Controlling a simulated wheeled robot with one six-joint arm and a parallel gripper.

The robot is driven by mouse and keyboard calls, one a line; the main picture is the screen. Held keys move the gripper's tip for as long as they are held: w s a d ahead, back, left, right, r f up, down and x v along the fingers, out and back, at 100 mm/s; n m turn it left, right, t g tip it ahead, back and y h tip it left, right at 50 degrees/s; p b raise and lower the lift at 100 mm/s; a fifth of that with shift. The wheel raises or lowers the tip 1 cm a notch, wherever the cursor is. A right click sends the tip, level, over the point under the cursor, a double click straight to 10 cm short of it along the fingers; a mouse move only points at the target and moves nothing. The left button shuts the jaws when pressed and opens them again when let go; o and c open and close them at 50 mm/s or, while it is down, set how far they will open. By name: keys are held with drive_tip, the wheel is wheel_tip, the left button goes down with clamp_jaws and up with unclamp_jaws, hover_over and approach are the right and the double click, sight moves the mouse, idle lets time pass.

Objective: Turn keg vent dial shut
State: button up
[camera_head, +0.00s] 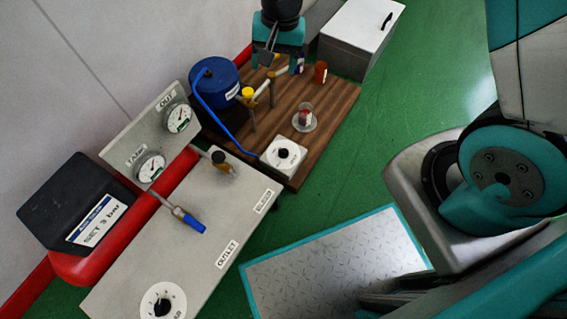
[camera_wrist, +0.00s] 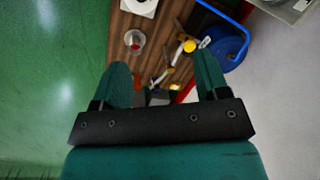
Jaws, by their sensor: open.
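A blue keg (camera_head: 222,88) stands at the back left of a wooden board, with a blue hose running from it to a white square plate with a round black-knobbed dial (camera_head: 284,153). I cannot tell whether this is the vent dial, or which way it is set. In the wrist view the keg (camera_wrist: 232,48) is at upper right and the white plate (camera_wrist: 140,5) is cut off at the top edge. My gripper (camera_wrist: 162,78) is open and empty, with its fingers apart. In the head view my gripper (camera_head: 281,62) is over the back of the board, away from the white plate.
A clear cup with red contents (camera_head: 304,118), an orange-brown cylinder (camera_head: 320,72) and yellow-capped fittings (camera_head: 248,93) share the wooden board (camera_head: 340,98). A grey panel (camera_head: 150,245) with another dial (camera_head: 162,301) and gauges stands left. A white box (camera_head: 360,35) is behind.

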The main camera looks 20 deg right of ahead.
sight(283, 150)
drive_tip(key=w+d+f+m+b, duration=0.1)
drive_tip(key=f+b, duration=0.5)
drive_tip(key=f, duration=0.8)
drive_tip(key=w+d+f+m+h+b, duration=0.1)
drive_tip(key=f+b, duration=0.5)
drive_tip(key=f, duration=0.9)
drive_tip(key=w+d+f+m+b, duration=0.1)
drive_tip(key=f+b, duration=0.5)
drive_tip(key=f, duration=0.9)
drive_tip(key=shift+f+m+h+b, duration=0.25)
drive_tip(key=shift+m+h+b, duration=0.1)
drive_tip(key=shift+m, duration=0.25)
drive_tip(key=c, duration=0.9)
